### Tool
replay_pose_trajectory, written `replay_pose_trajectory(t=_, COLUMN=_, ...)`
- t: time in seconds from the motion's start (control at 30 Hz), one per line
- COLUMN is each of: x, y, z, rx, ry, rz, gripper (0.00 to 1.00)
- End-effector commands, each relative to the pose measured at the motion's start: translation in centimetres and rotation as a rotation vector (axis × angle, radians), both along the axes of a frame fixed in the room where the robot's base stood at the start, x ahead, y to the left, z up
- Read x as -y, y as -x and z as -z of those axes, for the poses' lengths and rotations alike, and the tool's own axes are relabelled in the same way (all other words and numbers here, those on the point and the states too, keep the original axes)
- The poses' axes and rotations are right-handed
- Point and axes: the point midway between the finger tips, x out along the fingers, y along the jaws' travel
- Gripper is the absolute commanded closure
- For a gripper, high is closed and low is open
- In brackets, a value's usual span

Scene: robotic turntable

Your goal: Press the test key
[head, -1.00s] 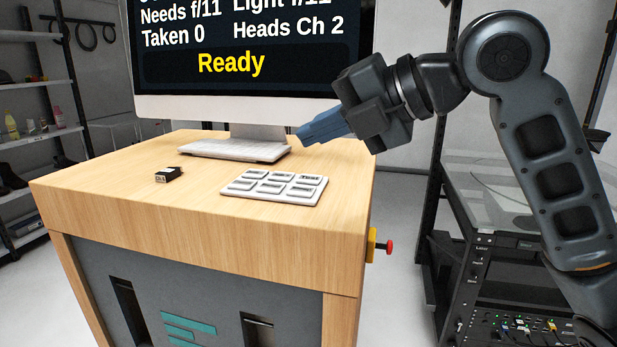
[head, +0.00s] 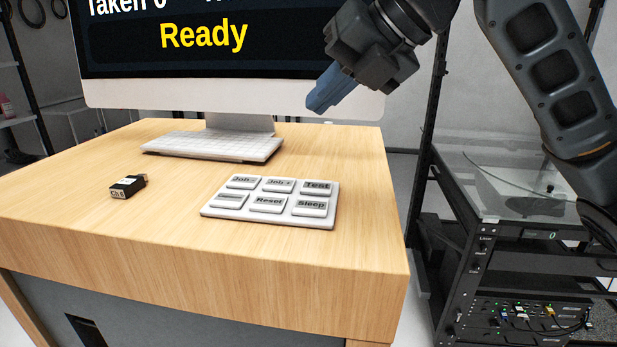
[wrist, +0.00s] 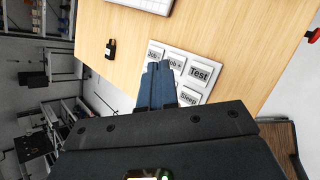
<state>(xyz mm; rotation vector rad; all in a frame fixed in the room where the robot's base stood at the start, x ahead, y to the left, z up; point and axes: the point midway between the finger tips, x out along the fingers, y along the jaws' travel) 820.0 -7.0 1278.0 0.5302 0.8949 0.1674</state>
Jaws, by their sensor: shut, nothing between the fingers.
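The key pad (head: 211,211) is a white block with two rows of keys on the wooden desk. The Test key (head: 317,187) is at its back right corner, with Sleep in front of it and Job + to its left. My gripper (head: 317,106) is shut and empty, with blue fingers pointing down and left, above and behind the pad, apart from it. In the wrist view the Test key (wrist: 200,73) lies to the right of the shut fingers (wrist: 158,66), which cover part of the pad.
A white keyboard (head: 214,146) lies behind the pad, in front of a monitor (head: 230,95) reading "Ready". A small black device (head: 128,187) marked "Ch 6" lies at the left. A rack (head: 480,222) with a glass top stands right of the desk. The desk front is clear.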

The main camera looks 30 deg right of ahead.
Motion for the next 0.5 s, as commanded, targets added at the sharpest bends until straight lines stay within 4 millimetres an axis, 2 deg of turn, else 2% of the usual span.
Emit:
replay_pose_trajectory(t=0.27, x=0.0, y=0.0, z=0.1, rx=0.0, ry=-0.001, rz=0.0, gripper=1.0)
replay_pose_trajectory(t=0.5, x=0.0, y=0.0, z=1.5, rx=0.0, ry=-0.001, rz=0.0, gripper=1.0)
